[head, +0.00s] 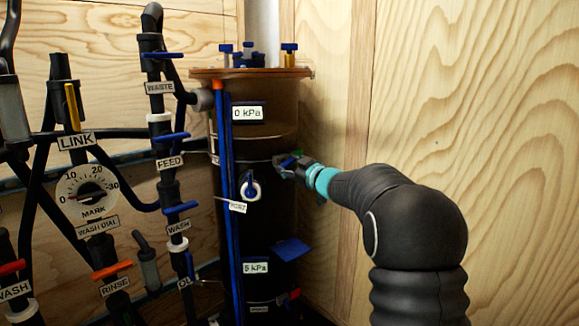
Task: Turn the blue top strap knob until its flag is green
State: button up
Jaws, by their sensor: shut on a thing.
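The dark filter column (262,212) stands upright in the middle of the head view, with thin straps around it. My gripper (284,168) reaches in from the right and is shut on the blue top strap knob (298,153) at the column's right side. Most of the knob is hidden by the fingers, and only a little blue shows. A small green patch (289,162) shows beside the fingers, and it looks like the knob's flag.
A lower strap with a small red flag (295,293) sits near the column's base. Blue-handled valves and pipes, including a FEED valve (173,137), crowd the left. A blue plate (291,249) juts out below my gripper. The wooden wall (480,90) is close on the right.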

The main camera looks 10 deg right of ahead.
jog(key=o, duration=1.2)
jog(key=shift+c, duration=0.2)
jog(key=v, duration=1.2)
jog(key=shift+w+d, duration=0.1)
